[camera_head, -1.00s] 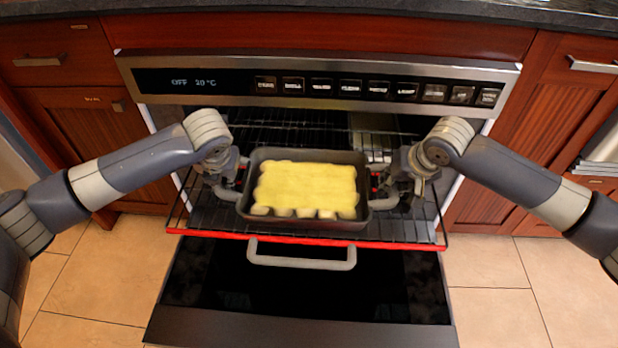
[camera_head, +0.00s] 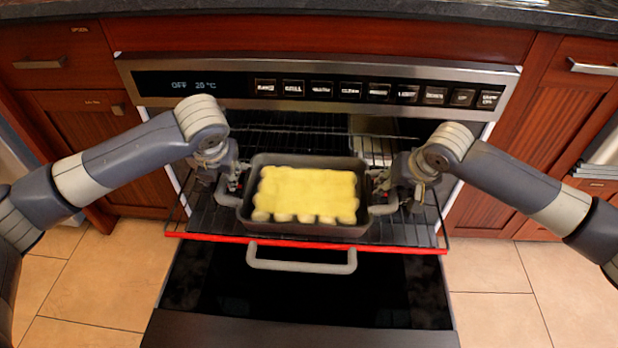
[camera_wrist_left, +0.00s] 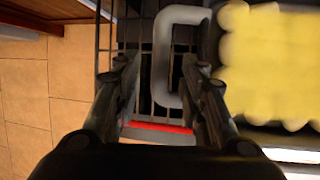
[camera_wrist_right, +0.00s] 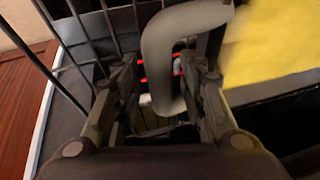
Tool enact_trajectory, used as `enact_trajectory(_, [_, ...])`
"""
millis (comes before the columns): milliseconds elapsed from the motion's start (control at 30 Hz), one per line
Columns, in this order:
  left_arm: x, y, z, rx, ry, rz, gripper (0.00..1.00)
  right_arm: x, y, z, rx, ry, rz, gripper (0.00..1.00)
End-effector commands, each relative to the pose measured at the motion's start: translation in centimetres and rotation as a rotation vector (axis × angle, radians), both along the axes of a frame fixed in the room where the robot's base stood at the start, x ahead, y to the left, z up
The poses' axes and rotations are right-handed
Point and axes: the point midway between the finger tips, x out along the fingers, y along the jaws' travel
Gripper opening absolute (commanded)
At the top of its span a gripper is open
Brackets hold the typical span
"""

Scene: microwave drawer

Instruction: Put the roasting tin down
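The dark roasting tin (camera_head: 309,231), filled with pale yellow rounded pieces (camera_head: 308,193), appears level and resting on the pulled-out oven rack (camera_head: 410,229). Its left looped handle (camera_wrist_left: 161,65) shows ahead of and between the spread fingers of my left gripper (camera_wrist_left: 163,75). Its right looped handle (camera_wrist_right: 160,55) reaches between the spread fingers of my right gripper (camera_wrist_right: 160,75). Both grippers look open, with gaps beside the handles. In the head view, my left gripper (camera_head: 232,178) and right gripper (camera_head: 383,180) flank the tin; their fingertips are partly hidden.
The oven door (camera_head: 300,285) hangs open below the rack, with a grey handle (camera_head: 301,267). The control panel (camera_head: 320,85) is above and behind the tin. Wooden cabinets (camera_head: 80,140) stand either side. The tiled floor (camera_head: 500,300) in front is clear.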

Motion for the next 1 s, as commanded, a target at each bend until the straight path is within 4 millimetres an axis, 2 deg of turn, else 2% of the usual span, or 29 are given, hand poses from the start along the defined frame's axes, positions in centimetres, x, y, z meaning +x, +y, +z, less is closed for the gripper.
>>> enact_trajectory(33, [-0.4,-0.2,1.1,-0.001,-0.004,-0.001,0.38,0.0,0.0,0.0,0.000,0.000,0.000,0.38])
enact_trajectory(200, [-1.6,-0.7,3.9,0.000,-0.003,0.000,0.38,0.0,0.0,0.0,0.000,0.000,0.000,0.38])
enact_trajectory(467, [-2.4,-1.0,5.6,0.002,0.001,0.001,0.38,-0.1,-0.1,0.4,0.001,-0.001,0.000,0.38])
enact_trajectory(567, [-2.4,-1.0,5.7,0.001,0.001,0.002,0.38,-0.6,-0.2,1.5,0.002,-0.002,0.000,0.38])
enact_trajectory(1000, [-2.4,-1.0,5.6,0.001,0.001,0.001,0.38,-3.9,-1.7,9.3,0.001,-0.002,0.000,0.38])
